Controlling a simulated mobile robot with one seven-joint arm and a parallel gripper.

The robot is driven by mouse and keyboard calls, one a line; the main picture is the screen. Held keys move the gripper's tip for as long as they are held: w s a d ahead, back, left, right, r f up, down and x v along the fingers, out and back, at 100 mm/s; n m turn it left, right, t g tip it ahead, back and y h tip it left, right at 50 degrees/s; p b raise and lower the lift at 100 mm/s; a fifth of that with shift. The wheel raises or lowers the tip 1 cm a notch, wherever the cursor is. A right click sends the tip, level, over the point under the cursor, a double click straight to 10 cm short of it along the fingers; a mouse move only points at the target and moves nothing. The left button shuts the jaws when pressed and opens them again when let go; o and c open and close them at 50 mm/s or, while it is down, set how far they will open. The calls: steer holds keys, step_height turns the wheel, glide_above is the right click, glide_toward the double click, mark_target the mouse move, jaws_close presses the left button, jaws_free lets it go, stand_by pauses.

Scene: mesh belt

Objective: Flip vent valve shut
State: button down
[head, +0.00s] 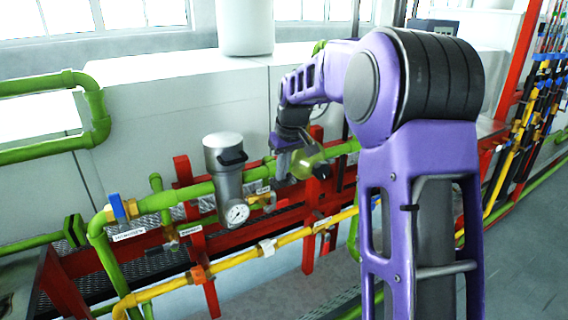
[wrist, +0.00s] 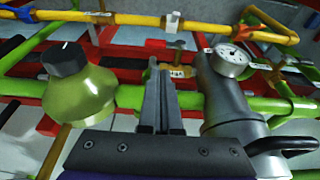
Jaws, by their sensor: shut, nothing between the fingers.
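I cannot tell which fitting is the vent valve; the labels are too small to read. A brass valve (head: 262,198) sits beside the gauge on the green pipework in the head view. A valve with a blue handle (head: 117,207) is on the green pipe at the far left. My gripper (head: 281,168) hangs by the green pipe, between the grey cylinder and the olive bulb-shaped fitting. In the wrist view my gripper (wrist: 159,72) is shut and empty, its two fingers side by side over the green pipe.
A grey cylinder (head: 228,185) with a round gauge (head: 237,214) stands left of my gripper. The olive fitting (wrist: 75,97) with a black knob is close on the other side. A yellow pipe (head: 225,262) and red supports (head: 311,225) lie below.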

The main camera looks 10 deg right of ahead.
mark_target(286, 201)
steer(key=s+x, duration=0.1)
steer(key=x, duration=0.6)
steer(key=shift+d+f+b, duration=0.15)
steer(key=shift+f+b, duration=0.2)
steer(key=shift+b, duration=0.1)
steer(key=shift+w+d+f+y+p, duration=0.15)
steer(key=shift+d+f+y+p, duration=0.15)
steer(key=shift+y+p, duration=0.45)
steer(key=shift+d+f+g+y+p, duration=0.1)
steer(key=shift+d+g+y+p, duration=0.1)
steer(key=shift+g+y+p, duration=0.15)
steer(key=shift+w+d+f+m+g+y+p, duration=0.1)
steer(key=shift+d+f+m+g+y+p, duration=0.15)
steer(key=shift+y, duration=0.35)
steer(key=shift+w+f+m+y+p, duration=0.15)
steer(key=shift+f+y, duration=0.2)
steer(key=shift+y, duration=0.25)
steer(key=shift+d+f, duration=0.2)
steer(key=shift+f, duration=0.4)
steer(key=shift+b, duration=0.3)
steer(key=shift+r+p, duration=0.5)
steer(key=shift+r, duration=0.3)
steer(key=shift+r, duration=0.1)
